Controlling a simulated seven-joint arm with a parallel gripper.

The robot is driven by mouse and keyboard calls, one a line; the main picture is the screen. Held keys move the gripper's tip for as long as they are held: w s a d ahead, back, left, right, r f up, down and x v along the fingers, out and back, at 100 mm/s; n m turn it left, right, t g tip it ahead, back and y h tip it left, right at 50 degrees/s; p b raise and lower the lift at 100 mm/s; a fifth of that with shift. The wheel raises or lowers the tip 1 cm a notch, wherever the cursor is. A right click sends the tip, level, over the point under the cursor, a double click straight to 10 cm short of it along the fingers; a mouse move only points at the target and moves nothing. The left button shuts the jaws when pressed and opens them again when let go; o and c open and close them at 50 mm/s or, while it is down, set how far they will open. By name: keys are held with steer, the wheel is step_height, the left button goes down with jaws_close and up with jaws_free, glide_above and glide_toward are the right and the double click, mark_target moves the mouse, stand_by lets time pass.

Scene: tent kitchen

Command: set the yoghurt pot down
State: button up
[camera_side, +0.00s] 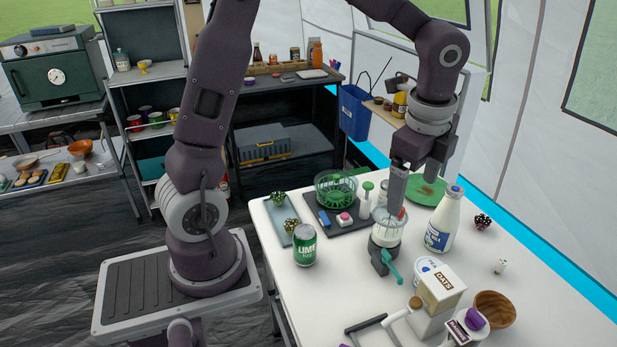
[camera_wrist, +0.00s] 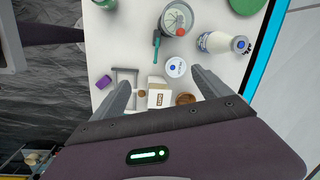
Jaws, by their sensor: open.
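A round white pot with blue lettering on top, likely the yoghurt pot (camera_side: 426,266), stands on the white table, partly hidden by the oats carton in the side view. In the wrist view the pot (camera_wrist: 176,67) shows its pale top, just beyond and between my fingertips. My gripper (camera_side: 414,196) points down above the table, behind the pot and over the area of a clear jar with a teal handle (camera_side: 388,258). Its two fingers are spread apart in the wrist view (camera_wrist: 163,80). Nothing is held between them.
An oats carton (camera_side: 439,290), a wooden bowl (camera_side: 494,309) and a grey frame (camera_side: 372,325) crowd the near side. A milk bottle (camera_side: 440,225) stands right of the jar, a green can (camera_side: 305,246) left. Table between can and jar is bare.

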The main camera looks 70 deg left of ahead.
steer(key=s+r+n+t, duration=0.2)
steer(key=s+r+n, duration=0.1)
steer(key=s+n, duration=0.4)
steer(key=s+r+n+t+h, duration=0.1)
steer(key=s+r+n, duration=0.3)
steer(key=s, duration=1)
steer(key=n+t, duration=0.1)
steer(key=n, duration=0.2)
steer(key=shift+d, duration=0.2)
